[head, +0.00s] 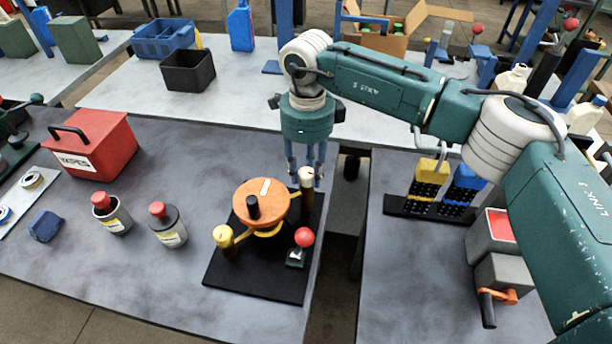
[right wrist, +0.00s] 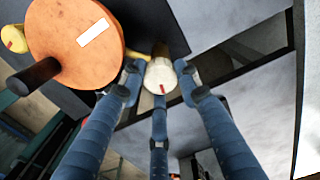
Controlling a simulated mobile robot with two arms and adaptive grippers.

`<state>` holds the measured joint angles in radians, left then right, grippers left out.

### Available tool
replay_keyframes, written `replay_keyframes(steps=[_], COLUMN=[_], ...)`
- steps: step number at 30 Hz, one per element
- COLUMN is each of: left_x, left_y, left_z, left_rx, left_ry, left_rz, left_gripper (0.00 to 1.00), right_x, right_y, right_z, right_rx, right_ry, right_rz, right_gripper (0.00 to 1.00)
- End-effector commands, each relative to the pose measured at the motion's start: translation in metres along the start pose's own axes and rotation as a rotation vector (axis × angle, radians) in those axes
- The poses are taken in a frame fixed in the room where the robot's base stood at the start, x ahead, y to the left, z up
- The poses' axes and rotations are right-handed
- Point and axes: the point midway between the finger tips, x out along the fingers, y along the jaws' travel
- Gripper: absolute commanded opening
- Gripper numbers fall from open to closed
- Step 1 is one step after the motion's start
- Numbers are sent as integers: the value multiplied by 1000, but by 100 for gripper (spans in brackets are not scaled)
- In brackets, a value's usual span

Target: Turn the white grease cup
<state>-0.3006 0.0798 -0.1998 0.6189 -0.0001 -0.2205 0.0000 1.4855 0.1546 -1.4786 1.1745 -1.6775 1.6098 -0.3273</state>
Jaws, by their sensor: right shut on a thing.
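The white grease cup (head: 306,176) stands at the back right of a black base plate (head: 253,285), beside an orange disc (head: 267,199). In the right wrist view the cup (right wrist: 160,76) shows a red mark on its pale top. My right gripper (head: 306,178) points down from above and is shut on the cup. In the right wrist view its blue fingers (right wrist: 160,88) surround the cup from several sides. My left gripper is not in view.
A yellow cup (head: 223,236) and a red-knobbed lever (head: 304,238) stand on the same plate. Two red-capped bottles (head: 168,225) and a red box (head: 92,145) are to the left. A gap separates this table from the right one.

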Motion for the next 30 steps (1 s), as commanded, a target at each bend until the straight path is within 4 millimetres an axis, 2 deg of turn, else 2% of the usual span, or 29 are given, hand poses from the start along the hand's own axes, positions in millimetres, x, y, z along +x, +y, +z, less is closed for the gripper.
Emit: replay_keyframes(steps=[1,3,12,21,30], left_x=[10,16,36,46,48], left_y=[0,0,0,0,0], left_z=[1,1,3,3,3], left_rx=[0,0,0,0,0], left_ry=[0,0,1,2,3], left_rz=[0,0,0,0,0], left_gripper=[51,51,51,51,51], right_x=[3,3,1,0,-2], right_y=[-4,-4,-2,-1,-1], right_z=[-3,-3,-4,-3,-4], right_rx=[46,108,340,476,516], right_ry=[5,5,5,6,7], right_rz=[-8,-9,-9,-7,-6], right_gripper=[6,6,6,6,6])
